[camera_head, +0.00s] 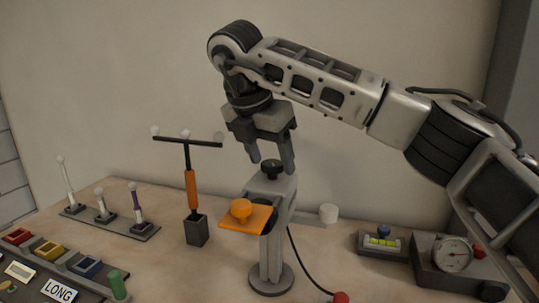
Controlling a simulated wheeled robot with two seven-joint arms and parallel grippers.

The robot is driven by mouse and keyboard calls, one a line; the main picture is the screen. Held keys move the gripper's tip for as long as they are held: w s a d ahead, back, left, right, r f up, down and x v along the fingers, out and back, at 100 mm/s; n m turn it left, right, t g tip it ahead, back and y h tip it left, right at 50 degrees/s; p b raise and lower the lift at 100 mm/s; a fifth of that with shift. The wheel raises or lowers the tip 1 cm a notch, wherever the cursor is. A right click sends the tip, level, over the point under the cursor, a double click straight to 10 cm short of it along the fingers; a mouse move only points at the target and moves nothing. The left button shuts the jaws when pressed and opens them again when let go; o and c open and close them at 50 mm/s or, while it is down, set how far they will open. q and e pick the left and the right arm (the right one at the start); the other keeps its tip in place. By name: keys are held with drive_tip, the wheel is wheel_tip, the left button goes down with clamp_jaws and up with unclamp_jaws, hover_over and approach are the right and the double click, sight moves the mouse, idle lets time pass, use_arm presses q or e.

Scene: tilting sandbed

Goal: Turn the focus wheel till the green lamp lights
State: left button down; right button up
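A grey stand (281,210) rises from a round base in the middle of the table. I cannot tell for sure which part is the focus wheel. No lit green lamp shows. My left gripper is out of view.
A T-shaped stand with an orange handle (191,188) is close on the left. A coloured button panel (50,262) is front left. A spirit level (382,242) and a dial gauge (453,254) are at right.

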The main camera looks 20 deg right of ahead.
drive_tip(key=p+v, duration=0.3)
drive_tip(key=v, duration=1.3)
drive_tip(key=shift+w+d, duration=0.1)
drive_tip(key=shift+d, duration=0.05)
